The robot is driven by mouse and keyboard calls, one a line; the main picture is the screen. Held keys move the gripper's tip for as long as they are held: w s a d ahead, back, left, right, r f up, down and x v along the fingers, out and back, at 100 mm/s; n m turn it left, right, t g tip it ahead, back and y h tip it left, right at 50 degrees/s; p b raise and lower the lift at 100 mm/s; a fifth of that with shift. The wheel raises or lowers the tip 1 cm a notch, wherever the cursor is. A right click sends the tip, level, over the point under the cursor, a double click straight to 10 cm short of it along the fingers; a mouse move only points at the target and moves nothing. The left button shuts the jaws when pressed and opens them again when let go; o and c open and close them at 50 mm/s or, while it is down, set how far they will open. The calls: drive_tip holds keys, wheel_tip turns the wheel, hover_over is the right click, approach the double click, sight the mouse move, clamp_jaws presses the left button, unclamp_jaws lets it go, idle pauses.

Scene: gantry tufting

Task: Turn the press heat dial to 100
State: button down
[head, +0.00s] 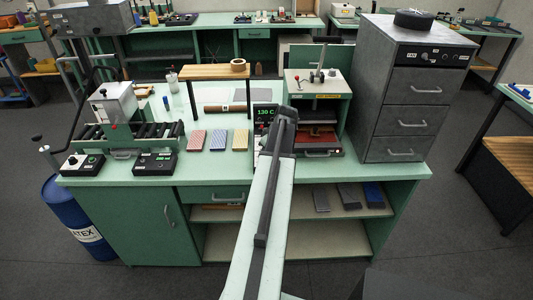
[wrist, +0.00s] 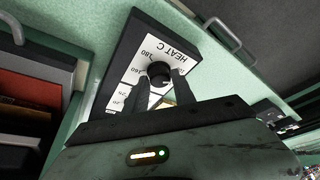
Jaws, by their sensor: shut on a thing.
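The heat dial (wrist: 159,71) is a round black knob on a white scale plate marked HEAT C (wrist: 140,62), in the wrist view. The marks 180 and 160 can be read; the lower ones are partly covered. My gripper (wrist: 161,80) has one finger on each side of the knob and is shut on it. The pointer position is unclear. In the head view my arm hides the dial and fingertips. A dark readout (head: 264,112) beside my arm shows 130 C. The press (head: 319,90) stands just right of it, with a red-brown inside.
A grey drawer cabinet (head: 412,90) stands right of the press. Left on the green bench (head: 300,174) are a roller machine (head: 120,108), two control boxes, coloured blocks (head: 217,139) and a small wooden shelf (head: 215,72). A drawer handle (wrist: 222,34) is close to the dial box.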

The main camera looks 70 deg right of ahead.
drive_tip(key=shift+w, duration=0.1)
drive_tip(key=c, duration=1.1)
unclamp_jaws()
drive_tip(key=shift+o, duration=0.2)
drive_tip(key=shift+r, duration=0.1)
drive_tip(key=p+v, duration=0.7)
drive_tip(key=shift+r, duration=0.25)
